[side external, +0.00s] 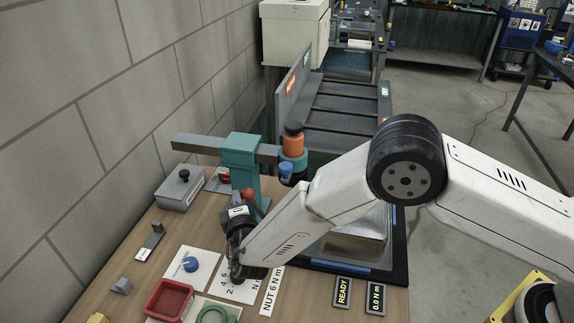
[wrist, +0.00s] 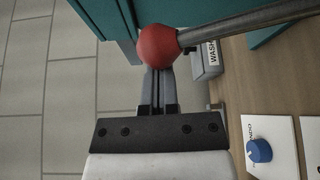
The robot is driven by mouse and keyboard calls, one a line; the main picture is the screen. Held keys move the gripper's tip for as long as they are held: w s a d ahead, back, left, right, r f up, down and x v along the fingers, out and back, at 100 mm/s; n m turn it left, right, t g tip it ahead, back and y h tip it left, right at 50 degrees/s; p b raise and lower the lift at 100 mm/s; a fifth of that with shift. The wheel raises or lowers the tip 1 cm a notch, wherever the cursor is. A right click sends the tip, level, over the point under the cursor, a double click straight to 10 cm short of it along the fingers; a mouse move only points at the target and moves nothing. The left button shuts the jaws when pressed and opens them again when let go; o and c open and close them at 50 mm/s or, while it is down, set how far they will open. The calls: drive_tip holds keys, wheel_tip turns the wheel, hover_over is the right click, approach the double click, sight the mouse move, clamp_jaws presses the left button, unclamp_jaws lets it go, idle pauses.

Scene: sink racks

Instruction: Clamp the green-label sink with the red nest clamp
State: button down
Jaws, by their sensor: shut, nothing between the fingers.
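A red ball (side external: 248,194) on the end of a metal lever stands beside the teal post (side external: 240,165). In the wrist view the red ball (wrist: 158,45) is right at my fingertips, and I cannot tell whether they touch it. My gripper (side external: 243,206) is shut and empty, its fingers (wrist: 158,88) together. A smaller red knob (side external: 223,177) sits on a grey plate behind the post; I cannot tell which red part is the nest clamp. A silver block (side external: 358,238) lies partly hidden behind my arm, with no green label visible on it.
The teal post carries a horizontal bar (side external: 200,145) and an orange and black tool (side external: 293,140). A grey box (side external: 181,190), a blue knob (side external: 190,264) and a red tray (side external: 168,299) are on the bench. A rack with green and orange labels (side external: 345,100) stands behind.

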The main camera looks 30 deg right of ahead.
drive_tip(key=s+d+r+m+t+h, duration=0.1)
drive_tip(key=s+d+r+m+t, duration=0.1)
drive_tip(key=s+d+m, duration=0.3)
drive_tip(key=shift+s+d+r, duration=0.15)
drive_tip(key=shift+s+d, duration=0.35)
drive_tip(key=shift+d, duration=0.05)
drive_tip(key=shift+a, duration=0.1)
idle(0.5)
drive_tip(key=s+a, duration=0.6)
drive_tip(key=s, duration=0.1)
drive_tip(key=shift+f, duration=0.25)
idle(0.4)
drive_tip(key=shift+s, duration=0.1)
idle(0.5)
